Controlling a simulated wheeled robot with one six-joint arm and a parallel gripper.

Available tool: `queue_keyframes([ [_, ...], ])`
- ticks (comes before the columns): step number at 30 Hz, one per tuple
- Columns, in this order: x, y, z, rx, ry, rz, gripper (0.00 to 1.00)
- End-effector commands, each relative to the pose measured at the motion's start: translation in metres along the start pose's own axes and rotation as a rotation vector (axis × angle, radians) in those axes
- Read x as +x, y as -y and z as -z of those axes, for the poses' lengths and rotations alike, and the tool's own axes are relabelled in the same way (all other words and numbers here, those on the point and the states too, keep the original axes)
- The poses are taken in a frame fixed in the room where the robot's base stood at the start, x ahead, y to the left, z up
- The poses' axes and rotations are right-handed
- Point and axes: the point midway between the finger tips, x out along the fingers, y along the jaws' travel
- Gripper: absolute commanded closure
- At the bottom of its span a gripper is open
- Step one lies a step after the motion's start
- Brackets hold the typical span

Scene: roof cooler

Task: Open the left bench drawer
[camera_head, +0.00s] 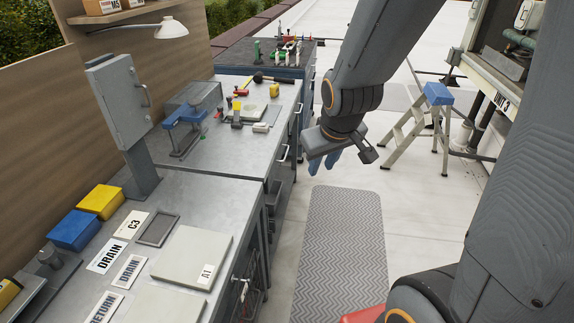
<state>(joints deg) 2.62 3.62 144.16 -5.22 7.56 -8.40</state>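A metal-topped workbench (215,187) runs along the left, with its front seen at a steep angle. A pale bar handle (283,153) shows on the front of its farther section, and another handle (298,108) is farther back. At the bottom, a handle (240,279) shows on the nearer section's front. No drawer clearly stands out from the bench. I cannot tell from this angle which front is the left drawer. My gripper (325,161) hangs over the floor, right of the bench front and apart from the handles.
A patterned grey mat (342,240) lies on the floor beside the bench. A step stool (420,125) with a blue top stands at the right.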

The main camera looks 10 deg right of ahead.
Motion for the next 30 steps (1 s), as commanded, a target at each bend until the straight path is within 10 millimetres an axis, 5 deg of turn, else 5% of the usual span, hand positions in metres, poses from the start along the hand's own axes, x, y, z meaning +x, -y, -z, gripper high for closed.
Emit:
queue_keyframes([
  [1,0.020,-0.004,0.005,-0.023,-0.023,-0.008,0.74],
  [9,0.081,-0.023,0.040,-0.172,-0.163,-0.056,0.74],
  [30,0.218,-0.058,0.119,-0.556,-0.509,-0.216,0.74],
])
